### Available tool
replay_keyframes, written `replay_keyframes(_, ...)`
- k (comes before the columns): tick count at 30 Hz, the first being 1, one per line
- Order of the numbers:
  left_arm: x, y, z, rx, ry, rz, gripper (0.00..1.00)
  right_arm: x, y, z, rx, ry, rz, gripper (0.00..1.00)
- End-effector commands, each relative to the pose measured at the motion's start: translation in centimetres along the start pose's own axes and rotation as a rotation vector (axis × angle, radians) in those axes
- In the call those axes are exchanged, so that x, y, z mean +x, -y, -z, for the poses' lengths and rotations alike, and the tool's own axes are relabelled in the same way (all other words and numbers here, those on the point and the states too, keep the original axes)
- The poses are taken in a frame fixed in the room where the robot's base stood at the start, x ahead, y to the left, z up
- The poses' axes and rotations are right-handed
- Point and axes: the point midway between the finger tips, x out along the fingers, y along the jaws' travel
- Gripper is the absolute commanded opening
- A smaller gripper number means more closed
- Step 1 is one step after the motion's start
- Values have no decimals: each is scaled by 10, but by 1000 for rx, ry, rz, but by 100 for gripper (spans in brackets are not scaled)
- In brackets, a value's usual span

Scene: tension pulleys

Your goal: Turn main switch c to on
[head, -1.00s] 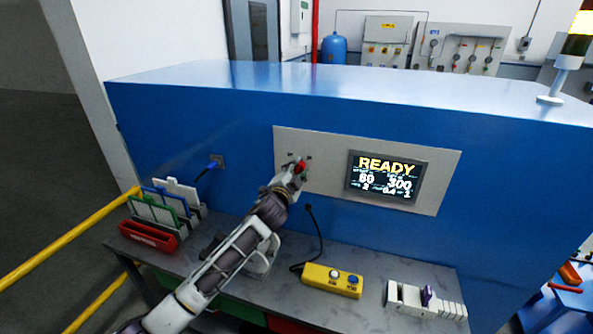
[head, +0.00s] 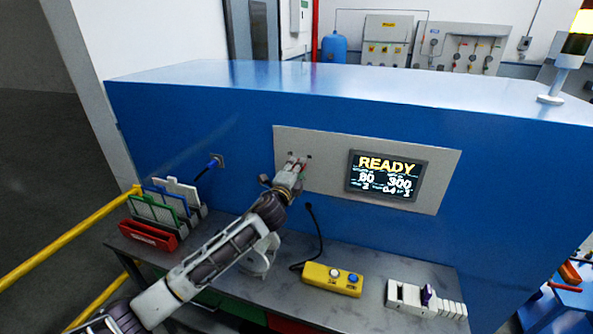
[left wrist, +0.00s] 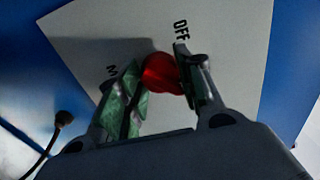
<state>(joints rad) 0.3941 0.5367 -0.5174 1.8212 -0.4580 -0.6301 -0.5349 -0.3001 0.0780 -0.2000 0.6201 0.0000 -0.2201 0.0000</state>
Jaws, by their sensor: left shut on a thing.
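The main switch is a red knob (left wrist: 160,74) on the grey panel (head: 440,160) of the blue machine. In the left wrist view the knob sits between the two fingers of my left gripper (left wrist: 162,85), which is shut on it. "OFF" is printed on the panel beyond the knob, and part of another label shows at its left. In the head view my left gripper (head: 297,168) reaches the panel left of the display and mostly hides the knob. The knob's exact angle is hard to tell. My right gripper is not in view.
A display (head: 388,177) reads READY. A yellow button box (head: 332,280) stands on the grey bench below, with a grey-white slotted block (head: 425,300) to its right. A rack of coloured plates (head: 165,212) stands at left. A blue cable plug (head: 212,164) sits in the machine's wall.

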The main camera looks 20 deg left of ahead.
Motion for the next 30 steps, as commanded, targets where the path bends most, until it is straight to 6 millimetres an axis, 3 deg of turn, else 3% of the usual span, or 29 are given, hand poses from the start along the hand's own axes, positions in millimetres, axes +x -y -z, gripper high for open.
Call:
replay_keyframes(9,0,-2,0,5,1,-3,12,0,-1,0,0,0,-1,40)
replay_keyframes(10,0,-2,0,5,1,-3,40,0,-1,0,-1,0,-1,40)
replay_keyframes(15,0,-2,0,4,0,-2,60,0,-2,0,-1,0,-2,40)
replay_keyframes(30,-4,-1,0,2,0,-1,60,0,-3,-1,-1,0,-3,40)
